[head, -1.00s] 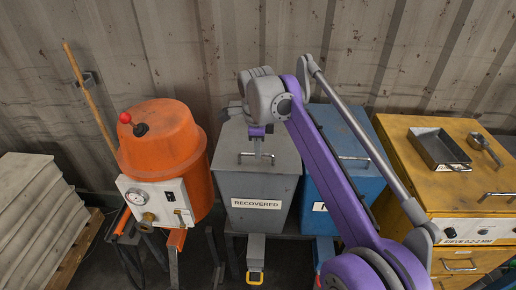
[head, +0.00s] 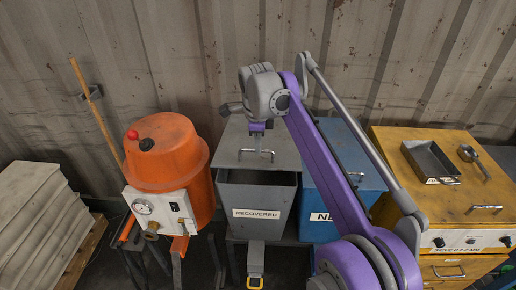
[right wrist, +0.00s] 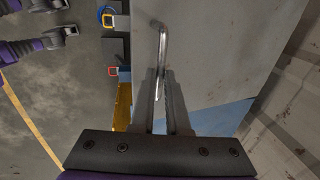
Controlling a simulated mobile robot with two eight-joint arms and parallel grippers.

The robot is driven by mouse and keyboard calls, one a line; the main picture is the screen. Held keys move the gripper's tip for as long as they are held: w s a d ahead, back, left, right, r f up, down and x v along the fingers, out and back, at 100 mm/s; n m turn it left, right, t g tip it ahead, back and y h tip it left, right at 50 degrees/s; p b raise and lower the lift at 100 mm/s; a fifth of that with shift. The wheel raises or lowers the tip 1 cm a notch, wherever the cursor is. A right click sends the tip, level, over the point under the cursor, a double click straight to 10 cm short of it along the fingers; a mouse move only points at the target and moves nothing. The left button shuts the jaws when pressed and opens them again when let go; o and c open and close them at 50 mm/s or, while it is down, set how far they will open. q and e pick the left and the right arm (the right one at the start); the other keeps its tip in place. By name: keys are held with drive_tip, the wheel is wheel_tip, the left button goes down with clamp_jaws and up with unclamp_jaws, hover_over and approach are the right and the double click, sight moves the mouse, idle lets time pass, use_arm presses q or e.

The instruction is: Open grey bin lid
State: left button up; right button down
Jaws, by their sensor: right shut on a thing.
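The grey bin (head: 257,212) with the "RECOVERED" label stands in the middle of the head view. Its grey lid (head: 238,138) is tilted up at the front, and a dark gap shows between it and the bin's front wall. My right gripper (head: 258,152) is at the lid's front edge, shut on the lid's handle (head: 247,152). In the right wrist view the bent metal handle (right wrist: 162,50) runs between the two fingers, with the grey lid (right wrist: 215,45) beside it. My left gripper is not in the head view.
A blue bin (head: 318,212) stands close on the right, partly behind my right arm. An orange pot (head: 165,155) with a gauge stands on the left. A yellow cabinet (head: 440,200) with a metal tray (head: 430,160) is at far right. A corrugated wall (head: 200,60) is close behind.

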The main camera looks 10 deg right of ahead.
use_arm(q)
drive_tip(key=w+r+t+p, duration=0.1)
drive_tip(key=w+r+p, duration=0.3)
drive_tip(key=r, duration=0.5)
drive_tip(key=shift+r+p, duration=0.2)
drive_tip(key=shift+p, duration=0.5)
use_arm(e)
drive_tip(key=w+d+r, duration=0.1)
drive_tip(key=w+r, duration=0.5)
drive_tip(key=r, duration=0.4)
drive_tip(key=shift+d+r, duration=0.15)
drive_tip(key=shift+r, duration=0.15)
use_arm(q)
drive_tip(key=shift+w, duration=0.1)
use_arm(e)
drive_tip(key=shift+w, duration=0.1)
drive_tip(key=c, duration=1.2)
unclamp_jaws()
drive_tip(key=shift+c, duration=0.2)
drive_tip(key=o, duration=0.3)
drive_tip(key=shift+w+d+f, duration=0.1)
drive_tip(key=shift+w+f, duration=0.05)
drive_tip(key=shift+w, duration=0.15)
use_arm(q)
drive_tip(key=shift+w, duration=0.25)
use_arm(e)
drive_tip(key=shift+s, duration=0.2)
drive_tip(key=shift+r, duration=0.2)
